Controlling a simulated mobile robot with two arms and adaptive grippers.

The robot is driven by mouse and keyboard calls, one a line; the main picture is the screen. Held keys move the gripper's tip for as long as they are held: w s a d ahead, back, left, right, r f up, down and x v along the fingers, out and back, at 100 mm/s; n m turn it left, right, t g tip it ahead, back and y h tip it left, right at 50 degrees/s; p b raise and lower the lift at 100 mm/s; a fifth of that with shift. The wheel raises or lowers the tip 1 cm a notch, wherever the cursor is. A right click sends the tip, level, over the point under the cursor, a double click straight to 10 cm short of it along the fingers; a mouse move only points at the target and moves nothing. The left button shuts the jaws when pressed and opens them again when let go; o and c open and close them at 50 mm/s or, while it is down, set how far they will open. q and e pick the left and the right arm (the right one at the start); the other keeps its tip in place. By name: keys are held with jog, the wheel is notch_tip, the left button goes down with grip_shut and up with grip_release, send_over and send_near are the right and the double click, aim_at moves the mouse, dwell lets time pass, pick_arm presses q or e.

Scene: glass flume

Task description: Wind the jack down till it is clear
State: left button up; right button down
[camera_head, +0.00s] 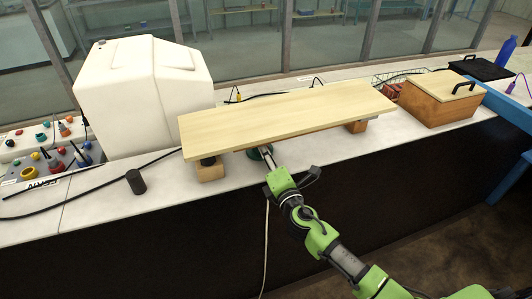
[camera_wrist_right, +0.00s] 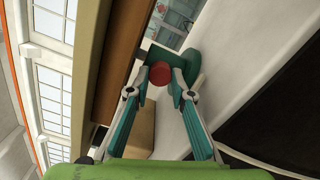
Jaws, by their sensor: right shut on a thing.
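The jack (camera_head: 257,154) is a green thing under the front edge of a long pale wooden board (camera_head: 290,115) in the head view, mostly hidden by the board. In the right wrist view its teal body (camera_wrist_right: 192,62) stands just beyond my fingers, with a round red knob (camera_wrist_right: 160,76) in front. My right gripper (camera_wrist_right: 161,80) is shut on the red knob, one finger on each side. In the head view the right gripper (camera_head: 267,156) reaches in at the board's front edge. Whether the jack's top touches the board is hidden. My left gripper is not in view.
The board lies over a wooden block (camera_head: 210,173) at left, with a dark piece on top, and another block (camera_head: 355,127) at right. A white housing (camera_head: 145,95), a black cylinder (camera_head: 135,182) and a wooden box (camera_head: 440,98) stand on the bench. Cables cross the bench.

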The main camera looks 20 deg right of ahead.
jog(key=n, duration=0.4)
jog(key=shift+f+n+p, duration=0.1)
jog(key=shift+n+p, duration=0.3)
dwell(0.4)
jog(key=c, duration=1.8)
grip_release()
jog(key=shift+s, duration=0.15)
jog(key=shift+s+d, duration=0.15)
jog(key=shift+s, duration=3.75)
